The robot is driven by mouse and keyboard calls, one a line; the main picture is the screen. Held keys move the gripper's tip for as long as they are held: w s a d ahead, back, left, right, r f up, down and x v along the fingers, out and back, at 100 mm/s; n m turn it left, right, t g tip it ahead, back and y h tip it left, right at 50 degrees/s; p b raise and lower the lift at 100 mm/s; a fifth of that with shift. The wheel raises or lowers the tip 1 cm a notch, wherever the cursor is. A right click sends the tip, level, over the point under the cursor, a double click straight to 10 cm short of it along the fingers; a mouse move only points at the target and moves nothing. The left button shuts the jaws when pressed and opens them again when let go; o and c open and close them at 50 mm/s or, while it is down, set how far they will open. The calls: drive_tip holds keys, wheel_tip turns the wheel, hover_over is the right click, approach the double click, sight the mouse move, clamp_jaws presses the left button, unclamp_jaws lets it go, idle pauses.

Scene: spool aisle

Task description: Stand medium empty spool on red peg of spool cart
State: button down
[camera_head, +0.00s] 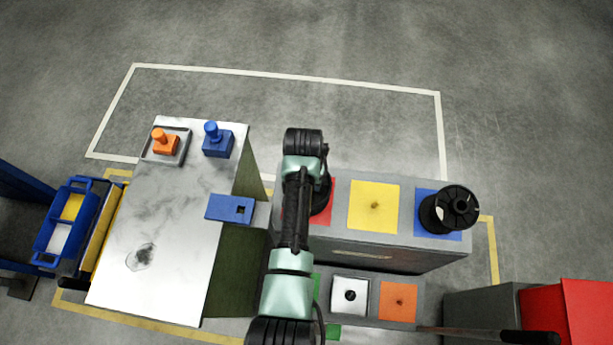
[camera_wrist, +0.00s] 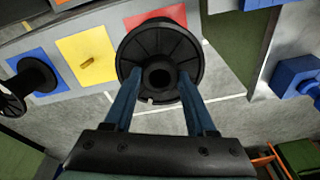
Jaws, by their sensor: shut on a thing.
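My gripper (camera_wrist: 160,76) is shut on a black spool (camera_wrist: 132,48), its two blue fingers on either side of it. One round flange with a dark centre hole faces the wrist camera. The spool is at the red square (camera_wrist: 157,16) of the spool cart (camera_head: 340,228), overlapping it in the wrist view. The red peg is hidden behind the spool. I cannot tell whether the spool is around the peg or above it. In the head view my arm covers most of the red square (camera_head: 292,214).
Another black spool (camera_head: 441,211) stands on the cart's blue square. The yellow square (camera_head: 375,205) has a bare peg. A metal table (camera_head: 180,215) left of the cart holds blue and orange fixtures. A red box (camera_head: 575,310) is at lower right. Floor behind the cart is clear.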

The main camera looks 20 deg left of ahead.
drive_tip(key=shift+w+a+f+b, duration=0.1)
drive_tip(key=shift+w+f+b, duration=0.1)
drive_tip(key=shift+f+b, duration=0.95)
drive_tip(key=shift+w+f+b, duration=0.2)
drive_tip(key=shift+f+b, duration=0.85)
drive_tip(key=shift+f, duration=0.2)
drive_tip(key=shift+c, duration=0.7)
unclamp_jaws()
drive_tip(key=shift+r, duration=0.1)
drive_tip(key=r, duration=0.4)
drive_tip(key=s+r, duration=0.1)
drive_tip(key=r, duration=0.3)
drive_tip(key=s+r, duration=0.1)
drive_tip(key=r, duration=0.3)
drive_tip(key=shift+s+d+r, duration=0.1)
drive_tip(key=shift+d+r, duration=0.2)
